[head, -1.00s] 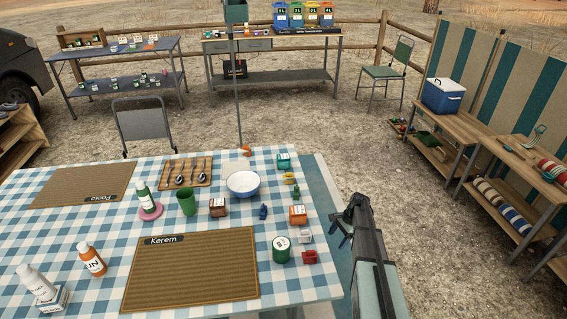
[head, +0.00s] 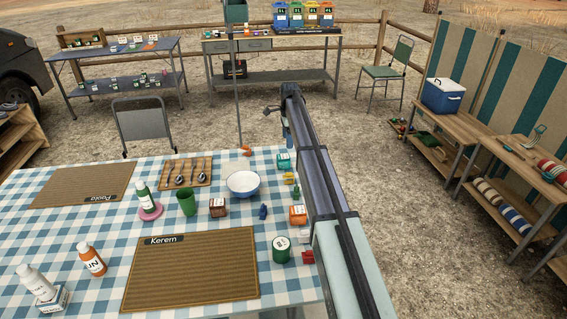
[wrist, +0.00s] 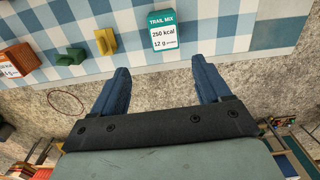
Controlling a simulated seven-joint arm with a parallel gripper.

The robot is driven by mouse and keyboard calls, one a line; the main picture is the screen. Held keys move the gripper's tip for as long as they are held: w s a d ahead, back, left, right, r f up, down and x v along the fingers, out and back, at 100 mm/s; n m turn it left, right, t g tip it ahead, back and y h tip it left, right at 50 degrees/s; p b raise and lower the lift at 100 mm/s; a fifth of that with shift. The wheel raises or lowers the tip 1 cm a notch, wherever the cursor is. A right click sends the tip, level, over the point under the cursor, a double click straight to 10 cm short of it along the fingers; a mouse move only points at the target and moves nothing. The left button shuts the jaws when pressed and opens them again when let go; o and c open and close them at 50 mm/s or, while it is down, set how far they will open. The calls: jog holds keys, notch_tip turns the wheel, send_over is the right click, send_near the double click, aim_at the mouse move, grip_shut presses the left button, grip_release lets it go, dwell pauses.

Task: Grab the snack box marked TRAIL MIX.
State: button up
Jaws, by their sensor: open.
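The TRAIL MIX snack box (wrist: 165,31) is teal with a white label and stands near the table edge, at the top middle of the wrist view. In the head view it (head: 283,161) is at the table's far right corner, beside my arm. My gripper (wrist: 164,78) is open and empty, its two blue fingers pointing toward the table edge. The box lies beyond the fingertips, roughly between their lines, and is not touched. In the head view my gripper (head: 285,112) shows only in part, past the box's corner of the table.
A white bowl (head: 243,184) is close by on the checked tablecloth (head: 105,221). Bare ground lies beyond the edge.

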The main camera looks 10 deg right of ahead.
aim_at(283, 156)
jog(key=f, duration=0.2)
jog(key=a+f, duration=0.1)
jog(key=f, duration=0.4)
jog(key=shift+w+a, duration=0.2)
jog(key=shift+a, duration=0.1)
jog(key=shift+w+a+f, duration=0.1)
jog(key=shift+f, duration=1.25)
jog(key=shift+w+f, duration=0.1)
jog(key=shift+f, duration=1.2)
jog(key=shift+c, duration=0.2)
jog(key=c, duration=1)
jog(key=shift+r, duration=0.15)
jog(key=shift+c, duration=0.2)
